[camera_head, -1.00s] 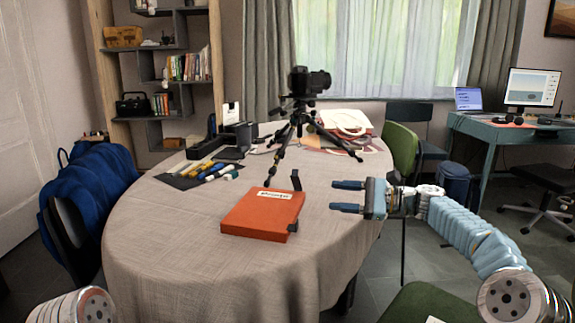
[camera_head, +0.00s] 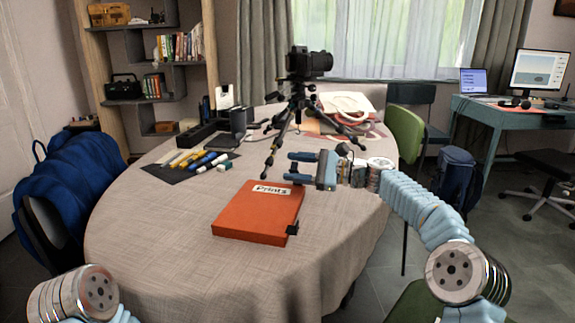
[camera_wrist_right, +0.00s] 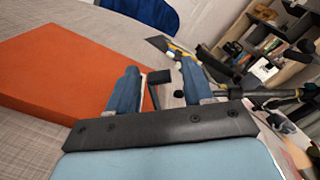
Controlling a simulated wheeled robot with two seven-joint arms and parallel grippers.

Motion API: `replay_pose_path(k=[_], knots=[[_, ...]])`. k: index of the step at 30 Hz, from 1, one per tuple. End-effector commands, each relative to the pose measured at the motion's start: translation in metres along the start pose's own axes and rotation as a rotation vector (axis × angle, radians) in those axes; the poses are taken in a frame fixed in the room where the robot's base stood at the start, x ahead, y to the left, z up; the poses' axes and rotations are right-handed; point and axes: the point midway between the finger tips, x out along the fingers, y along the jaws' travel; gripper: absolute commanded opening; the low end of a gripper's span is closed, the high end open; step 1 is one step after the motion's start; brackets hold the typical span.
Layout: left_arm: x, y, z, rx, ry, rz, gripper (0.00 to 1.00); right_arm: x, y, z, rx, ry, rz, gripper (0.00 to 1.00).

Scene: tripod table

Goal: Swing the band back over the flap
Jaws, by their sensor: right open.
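The orange box labelled "Prints" (camera_head: 258,215) lies shut on the table, its flap being the flat orange top. It also shows in the wrist view (camera_wrist_right: 60,75). A black piece (camera_head: 292,229) sits at its near right corner. Another black piece, which looks like part of the band (camera_wrist_right: 160,76), shows between my right fingers in the wrist view; the rest of the band is hidden. My right gripper (camera_head: 291,167) is open beside the box's far right corner, its fingers around that black piece without visibly gripping it. My left gripper is out of view.
A camera on a tripod (camera_head: 300,90) stands just behind my right gripper, its legs close by. Markers on a dark mat (camera_head: 177,172) lie to the left. The front of the round table (camera_head: 160,240) is bare cloth.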

Motion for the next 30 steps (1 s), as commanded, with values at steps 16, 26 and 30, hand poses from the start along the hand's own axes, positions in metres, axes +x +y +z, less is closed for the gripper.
replay_pose_path(k=[16,26,30], knots=[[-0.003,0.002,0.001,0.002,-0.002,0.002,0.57,0.024,0.000,0.000,0.000,0.001,-0.001,0.48],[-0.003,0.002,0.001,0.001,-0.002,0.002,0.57,0.024,0.000,0.000,0.000,0.001,-0.001,0.13],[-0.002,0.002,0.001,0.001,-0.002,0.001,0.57,0.024,0.000,0.000,-0.002,0.001,-0.001,0.13]])
